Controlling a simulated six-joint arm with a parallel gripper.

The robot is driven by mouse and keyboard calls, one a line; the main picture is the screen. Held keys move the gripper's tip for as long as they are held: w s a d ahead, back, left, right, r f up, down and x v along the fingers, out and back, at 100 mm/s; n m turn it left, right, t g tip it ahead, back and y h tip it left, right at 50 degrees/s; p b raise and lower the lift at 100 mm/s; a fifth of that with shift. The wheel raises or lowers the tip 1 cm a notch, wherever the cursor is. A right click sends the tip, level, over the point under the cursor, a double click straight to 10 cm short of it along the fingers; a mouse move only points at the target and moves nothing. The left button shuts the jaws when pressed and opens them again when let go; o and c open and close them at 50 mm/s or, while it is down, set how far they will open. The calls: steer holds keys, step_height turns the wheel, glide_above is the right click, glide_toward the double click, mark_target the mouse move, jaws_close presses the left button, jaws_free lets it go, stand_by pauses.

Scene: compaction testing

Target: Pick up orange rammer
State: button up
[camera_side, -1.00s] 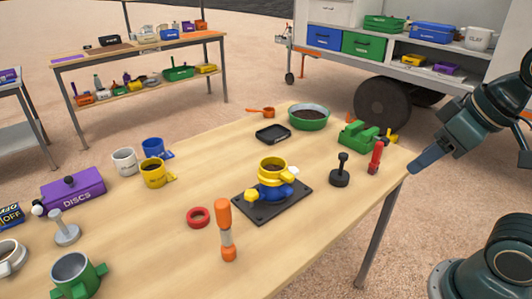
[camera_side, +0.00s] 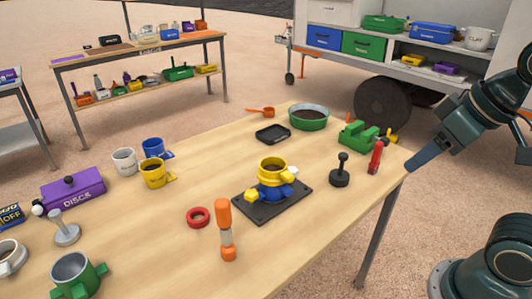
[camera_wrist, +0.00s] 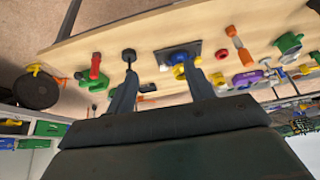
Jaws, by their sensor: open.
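The orange rammer (camera_side: 226,236) stands upright near the table's front edge in the side view, with an orange grip, a pale middle and an orange foot. It also shows in the wrist view (camera_wrist: 233,31), toward the upper right. My gripper (camera_side: 412,165) hangs off the right end of the table in the side view, well away from the rammer. In the wrist view my gripper (camera_wrist: 161,67) has its two fingers spread, with nothing held between them.
A dark plate (camera_side: 247,207) bearing a yellow and blue mould (camera_side: 272,186) stands right of the rammer. A red ring (camera_side: 198,217) lies just behind it. A black tamper (camera_side: 340,174), red tool (camera_side: 375,160) and green device (camera_side: 358,136) stand at the table's right end.

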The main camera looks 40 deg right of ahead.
steer(key=w+a+r+m+g, duration=0.1)
steer(key=w+a+r+m, duration=0.35)
steer(key=w, duration=0.25)
steer(key=m+g, duration=0.5)
steer(key=m, duration=0.9)
glide_above(222, 204)
step_height(222, 204, down, 5)
steer(key=shift+r, duration=0.2)
step_height(222, 204, down, 8)
steer(key=shift+f, duration=0.25)
steer(key=shift+f, duration=0.15)
